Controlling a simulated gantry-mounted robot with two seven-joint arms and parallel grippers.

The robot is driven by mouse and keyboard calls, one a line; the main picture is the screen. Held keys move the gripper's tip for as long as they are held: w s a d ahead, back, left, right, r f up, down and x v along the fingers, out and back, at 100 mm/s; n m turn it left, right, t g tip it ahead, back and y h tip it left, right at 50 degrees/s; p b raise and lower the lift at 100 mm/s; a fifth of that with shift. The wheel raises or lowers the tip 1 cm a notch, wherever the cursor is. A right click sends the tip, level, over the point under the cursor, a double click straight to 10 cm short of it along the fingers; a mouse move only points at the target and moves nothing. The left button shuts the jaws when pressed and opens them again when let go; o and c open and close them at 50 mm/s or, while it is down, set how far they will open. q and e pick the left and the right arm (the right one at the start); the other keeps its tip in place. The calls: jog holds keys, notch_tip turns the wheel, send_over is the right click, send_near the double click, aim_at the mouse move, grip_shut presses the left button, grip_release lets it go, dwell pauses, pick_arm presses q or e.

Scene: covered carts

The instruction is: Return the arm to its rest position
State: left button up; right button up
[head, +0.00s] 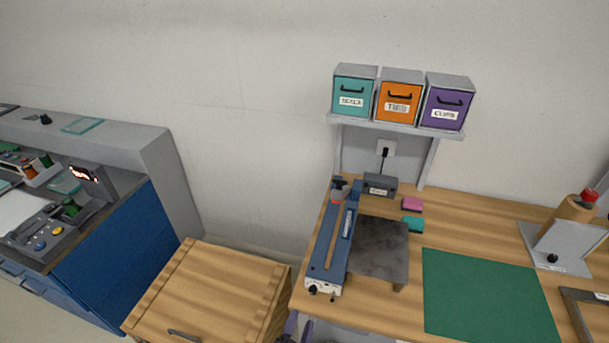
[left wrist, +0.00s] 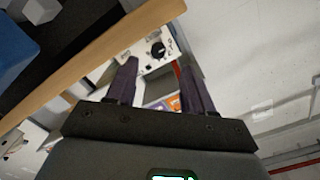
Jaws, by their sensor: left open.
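My left gripper (head: 298,328) shows at the bottom edge of the head view, just in front of the workbench's near edge and below the knob end of the blue bar sealer (head: 331,240). Only its purple fingers and a dark part show there. In the left wrist view the gripper (left wrist: 158,63) has its two dark purple fingers apart with nothing held between them. Beyond the fingertips is a white panel with a black knob (left wrist: 158,48). The rest of my left arm is hidden below the head view. My right gripper is in neither view.
A wooden covered cart (head: 218,283) with a dark handle stands left of the workbench (head: 480,225). A blue cabinet (head: 120,262) stands farther left. A green mat (head: 488,300) lies on the bench. Teal, orange (head: 399,103) and purple drawers sit on the wall shelf.

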pick_arm(q)
jog(key=s+a+r+n+g+y, duration=0.1)
jog(key=s+a+r+n+g, duration=0.25)
jog(key=s+a, duration=0.45)
jog(key=s+a+r+n+g+y, duration=0.25)
jog(key=s+a+g, duration=0.3)
jog(key=s, duration=0.45)
jog(key=s+a+r+n+g+y, duration=0.1)
jog(key=s+a+r+n+g, duration=0.2)
jog(key=s+a, duration=0.55)
notch_tip(320, 180, up, 19)
jog(key=d+g+p, duration=0.1)
jog(key=p, duration=2)
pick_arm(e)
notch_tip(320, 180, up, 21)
pick_arm(q)
notch_tip(320, 180, down, 54)
jog(key=b, duration=5.4)
jog(key=shift+w+d, duration=0.2)
jog(key=shift+w, duration=0.1)
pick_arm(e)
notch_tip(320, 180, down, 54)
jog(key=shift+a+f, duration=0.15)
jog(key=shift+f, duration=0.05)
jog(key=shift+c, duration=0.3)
